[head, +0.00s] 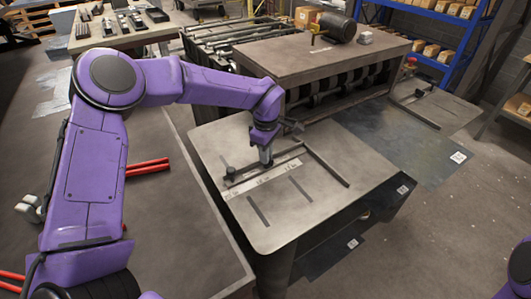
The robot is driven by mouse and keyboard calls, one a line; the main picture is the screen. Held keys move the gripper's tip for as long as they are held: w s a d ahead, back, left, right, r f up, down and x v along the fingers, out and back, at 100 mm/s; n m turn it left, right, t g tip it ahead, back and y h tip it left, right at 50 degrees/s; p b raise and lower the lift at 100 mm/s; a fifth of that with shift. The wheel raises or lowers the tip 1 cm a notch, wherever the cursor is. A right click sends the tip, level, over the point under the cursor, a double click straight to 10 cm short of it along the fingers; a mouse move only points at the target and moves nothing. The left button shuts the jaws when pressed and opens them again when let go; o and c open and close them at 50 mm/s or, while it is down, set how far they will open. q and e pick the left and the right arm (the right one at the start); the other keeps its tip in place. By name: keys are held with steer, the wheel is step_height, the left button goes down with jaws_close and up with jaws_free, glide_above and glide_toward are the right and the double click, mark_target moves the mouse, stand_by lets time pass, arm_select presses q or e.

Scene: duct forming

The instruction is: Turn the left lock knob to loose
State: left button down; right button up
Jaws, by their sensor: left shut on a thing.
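My left gripper (265,160) points down at the dark guide bar (245,178) on the grey machine table (245,230). Its fingers are shut on a small part at the bar, which looks like a lock knob; the fingers hide most of it. A small dark knob (229,172) stands free at the bar's left end. Which of these is the left lock knob, and how far it is turned, I cannot tell. A pale scale strip (262,181) runs along the bar. My right gripper is out of view.
A second dark bar (326,166) lies to the right of the gripper. The roller machine (320,60) rises behind the table, with a motor (337,27) on top. Red rods (148,166) lie on the left bench (190,225).

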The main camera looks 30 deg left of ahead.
arm_select(q)
steer(key=n, duration=0.5)
steer(key=shift+n, duration=0.4)
steer(key=n+b, duration=0.1)
steer(key=n, duration=0.4)
steer(key=shift+d+r+n+b, duration=0.1)
steer(key=shift+n+b, duration=0.3)
steer(key=shift+n, duration=0.3)
steer(key=c, duration=1.2)
jaws_free()
steer(key=shift+s, duration=0.1)
step_height(320, 180, up, 10)
steer(key=shift+r+b, duration=0.25)
steer(key=shift+b, duration=0.45)
